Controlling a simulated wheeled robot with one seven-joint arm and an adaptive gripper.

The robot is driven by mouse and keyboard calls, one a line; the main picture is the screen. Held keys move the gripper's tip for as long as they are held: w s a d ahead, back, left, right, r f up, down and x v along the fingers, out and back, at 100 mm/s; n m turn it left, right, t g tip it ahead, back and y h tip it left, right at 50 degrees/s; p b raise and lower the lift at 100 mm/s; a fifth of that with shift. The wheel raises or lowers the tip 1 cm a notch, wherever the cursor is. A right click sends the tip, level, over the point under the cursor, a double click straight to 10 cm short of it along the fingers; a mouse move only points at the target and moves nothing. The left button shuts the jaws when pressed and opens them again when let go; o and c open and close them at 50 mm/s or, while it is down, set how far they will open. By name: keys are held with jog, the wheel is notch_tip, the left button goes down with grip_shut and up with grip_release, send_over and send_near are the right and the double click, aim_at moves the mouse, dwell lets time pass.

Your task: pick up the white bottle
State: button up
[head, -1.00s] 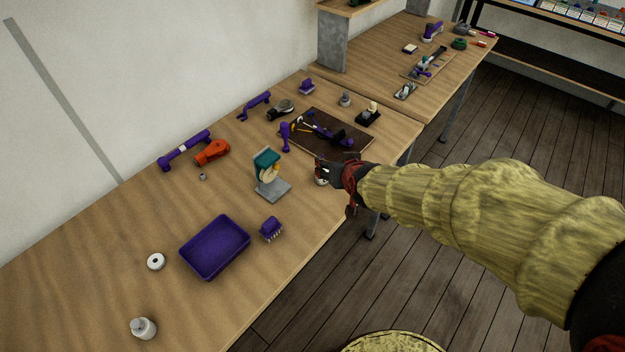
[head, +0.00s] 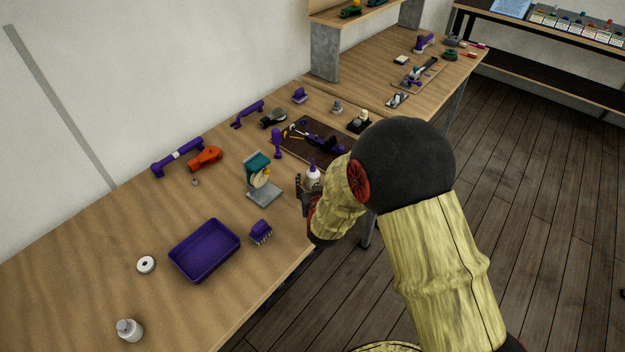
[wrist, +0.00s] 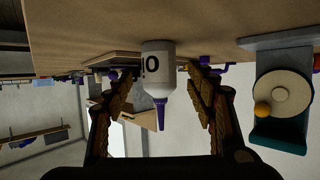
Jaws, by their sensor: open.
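The white bottle (head: 313,176) with a purple nozzle stands upright near the front edge of the wooden bench, partly covered by my gripper in the head view. My gripper (head: 304,190) is beside it, low over the bench. The wrist view is upside down; there the white bottle (wrist: 158,62) has dark lettering and its purple nozzle points down the picture. My gripper (wrist: 160,95) is open there, one finger on each side of the bottle, with gaps visible on both sides. I see no clear contact.
A grey-and-teal stand with a white disc (head: 262,180) is left of the bottle; it also shows in the wrist view (wrist: 282,95). A dark board with tools (head: 300,143) lies behind.

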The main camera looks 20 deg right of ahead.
aim_at(314, 179)
jog(key=x, duration=0.3)
jog(key=shift+w, duration=0.25)
jog(key=shift+c, duration=1.1)
jog(key=c, duration=1.1)
